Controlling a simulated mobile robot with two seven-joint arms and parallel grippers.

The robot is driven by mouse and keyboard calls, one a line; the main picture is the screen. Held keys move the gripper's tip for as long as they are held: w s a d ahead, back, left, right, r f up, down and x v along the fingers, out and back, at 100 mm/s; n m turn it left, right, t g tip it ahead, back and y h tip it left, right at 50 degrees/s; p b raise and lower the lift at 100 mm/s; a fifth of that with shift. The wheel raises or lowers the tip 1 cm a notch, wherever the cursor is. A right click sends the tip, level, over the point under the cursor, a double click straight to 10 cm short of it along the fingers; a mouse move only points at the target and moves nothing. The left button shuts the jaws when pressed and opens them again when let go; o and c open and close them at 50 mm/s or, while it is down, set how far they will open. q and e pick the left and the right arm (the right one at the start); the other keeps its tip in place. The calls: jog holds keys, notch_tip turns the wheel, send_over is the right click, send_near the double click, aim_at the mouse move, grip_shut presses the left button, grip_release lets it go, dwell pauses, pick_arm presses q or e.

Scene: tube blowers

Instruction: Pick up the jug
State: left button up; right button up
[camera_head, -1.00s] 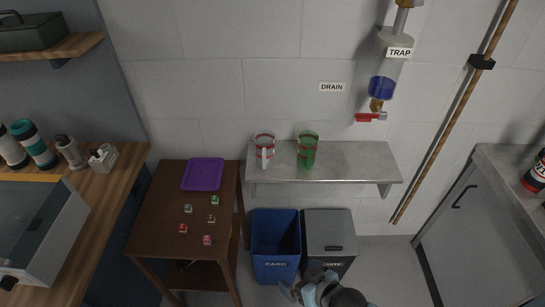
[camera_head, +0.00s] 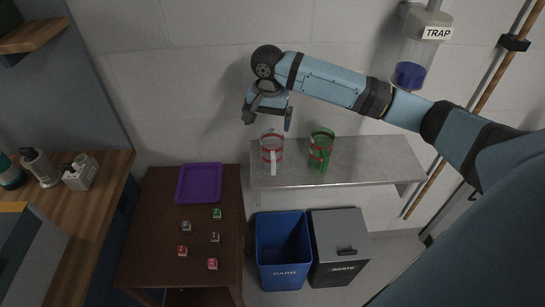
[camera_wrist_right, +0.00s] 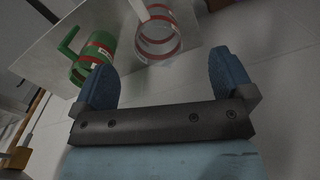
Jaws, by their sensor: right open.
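Two jugs stand upright on a grey wall shelf (camera_head: 345,168). The left one is a clear jug (camera_head: 272,149) with red bands and a whitish handle; the right one is a green jug (camera_head: 321,148) with red bands. My right gripper (camera_head: 268,119) is open and empty, just above the clear jug, fingers pointing down. In the right wrist view the clear jug (camera_wrist_right: 160,42) shows beyond the gap between the fingers (camera_wrist_right: 163,70), apart from them. The green jug (camera_wrist_right: 97,50) shows there behind the left finger. My left gripper is out of view.
A blue bin (camera_head: 283,252) and a grey waste bin (camera_head: 338,248) stand below the shelf. A brown table (camera_head: 158,235) at left holds a purple tray (camera_head: 199,183) and several small blocks. A trap vessel (camera_head: 418,50) hangs at the upper right.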

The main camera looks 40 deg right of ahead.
aim_at(271, 147)
jog(key=shift+m, duration=0.7)
jog(key=f, duration=0.2)
jog(key=d+f, duration=0.1)
jog(key=f, duration=0.1)
jog(key=w+d+f, duration=0.1)
jog(key=f, duration=0.1)
jog(key=shift+w+d, duration=0.1)
jog(key=shift+d, duration=0.05)
jog(key=shift+s+a+f+p, duration=0.1)
jog(key=shift+a+f+p, duration=0.15)
jog(key=shift+f, duration=1.2)
jog(key=shift+s+a+f+p, duration=0.1)
jog(key=shift+f+p, duration=0.1)
jog(key=shift+f, duration=1.2)
jog(key=c, duration=1)
